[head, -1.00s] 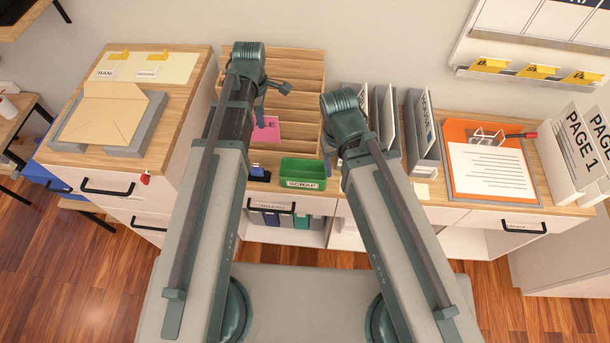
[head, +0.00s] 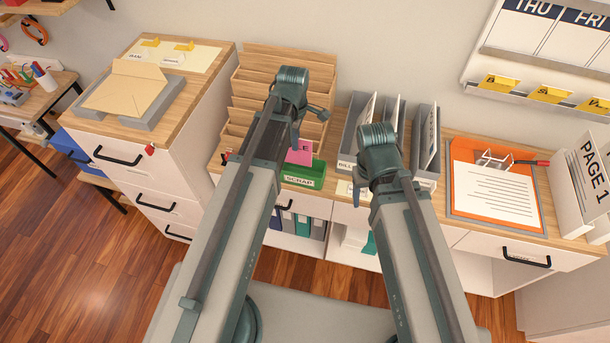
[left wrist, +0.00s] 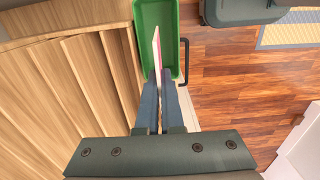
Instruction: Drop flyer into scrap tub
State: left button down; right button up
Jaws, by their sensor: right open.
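The pink flyer (head: 300,155) is pinched edge-on in my left gripper (head: 296,141) and hangs over the green scrap tub (head: 300,183). In the left wrist view, the flyer (left wrist: 157,47) shows as a thin pale strip with a pink edge between the nearly closed fingers (left wrist: 160,76). The green tub (left wrist: 144,38) lies beyond and below the fingertips there. I cannot tell whether the flyer's lower edge touches the tub. My right gripper (head: 358,192) is open, to the right of the tub; its fingers show only in part.
A wooden stepped sorter (head: 287,65) stands behind the tub. Grey file holders (head: 425,140) stand to its right, then an orange clipboard (head: 497,208) with a white sheet. A taller cabinet with a tray and envelope (head: 127,93) is at the left.

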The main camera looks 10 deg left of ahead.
aim_at(296, 153)
pick_arm(q)
jog(key=shift+f+b, duration=2.6)
jog(key=shift+f, duration=0.2)
jog(key=c, duration=1)
grip_release()
jog(key=shift+r, duration=0.15)
notch_tip(296, 153, up, 14)
jog(key=p, duration=1.4)
jog(key=shift+f, duration=0.2)
